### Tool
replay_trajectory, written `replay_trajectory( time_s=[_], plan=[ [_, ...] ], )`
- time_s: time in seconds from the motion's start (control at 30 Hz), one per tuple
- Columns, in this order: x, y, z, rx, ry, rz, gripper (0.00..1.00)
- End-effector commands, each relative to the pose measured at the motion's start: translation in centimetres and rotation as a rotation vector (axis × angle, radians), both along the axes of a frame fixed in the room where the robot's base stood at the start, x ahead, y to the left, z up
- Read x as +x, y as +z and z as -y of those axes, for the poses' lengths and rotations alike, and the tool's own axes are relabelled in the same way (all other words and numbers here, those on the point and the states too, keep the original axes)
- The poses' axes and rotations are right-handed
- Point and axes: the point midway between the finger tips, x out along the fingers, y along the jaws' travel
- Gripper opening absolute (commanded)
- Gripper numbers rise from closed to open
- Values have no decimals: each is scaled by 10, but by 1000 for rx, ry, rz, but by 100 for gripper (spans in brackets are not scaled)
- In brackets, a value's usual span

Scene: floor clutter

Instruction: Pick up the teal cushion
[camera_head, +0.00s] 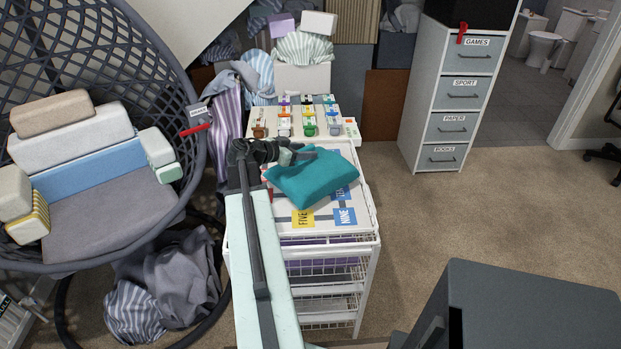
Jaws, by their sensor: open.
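The teal cushion (313,181) lies on the white top of a wire-basket trolley (372,238), over a printed sheet with number words. My pale green arm reaches up from the bottom of the view to the trolley's left side. My gripper (285,156) is dark and sits at the cushion's upper left corner, very close to it. I cannot tell whether it touches the cushion. The fingertips are small and partly hidden by the gripper body. The jaws are open and hold nothing that I can see.
A hanging-style chair (110,215) with several blocks stands at the left, with crumpled clothes (180,275) below it. A tray of small coloured items (305,115) is behind the cushion. A labelled drawer cabinet (455,90) and a dark grey box (540,310) are right. Carpet between them is clear.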

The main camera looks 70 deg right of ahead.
Motion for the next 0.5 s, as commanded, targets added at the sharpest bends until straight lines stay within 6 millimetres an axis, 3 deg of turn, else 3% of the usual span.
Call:
replay_trajectory(
  time_s=[0.1,0.3,0.5],
  plan=[
    [1,1,-1,0,1,0,47],
    [1,1,-1,0,1,0,0],
    [1,1,-1,0,2,0,0]
  ],
)
